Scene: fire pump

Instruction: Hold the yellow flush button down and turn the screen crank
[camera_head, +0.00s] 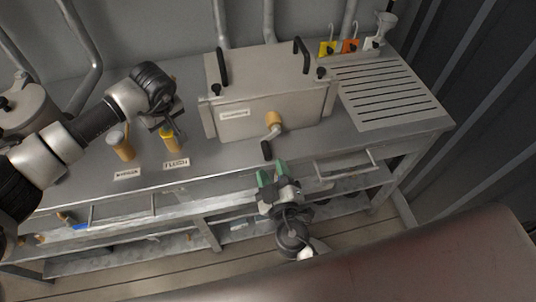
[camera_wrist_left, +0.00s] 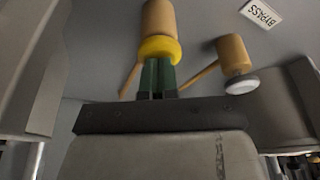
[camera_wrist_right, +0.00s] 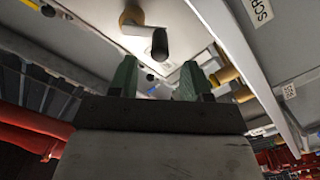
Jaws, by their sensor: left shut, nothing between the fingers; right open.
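The flush button (camera_head: 172,146) is a brass-coloured post with a yellow cap, standing on the steel bench behind its label. My left gripper (camera_head: 177,130) is shut and empty, right over the cap. In the left wrist view its green fingertips (camera_wrist_left: 157,75) meet the yellow cap (camera_wrist_left: 158,48); I cannot tell how far it is pressed. The screen crank (camera_head: 272,132) has a brass hub and a black handle, hanging down at the front of the grey box. My right gripper (camera_head: 271,173) is open, below and in front of the handle. The right wrist view shows the handle (camera_wrist_right: 160,44) beyond the open fingers (camera_wrist_right: 157,80).
The bypass button (camera_head: 123,147) with a grey cap stands left of the flush button. The grey screen box (camera_head: 240,95) fills the bench's middle. A slotted drain board (camera_head: 390,92) lies at right. A rail handle (camera_head: 343,164) sits on the bench front, right of my right gripper.

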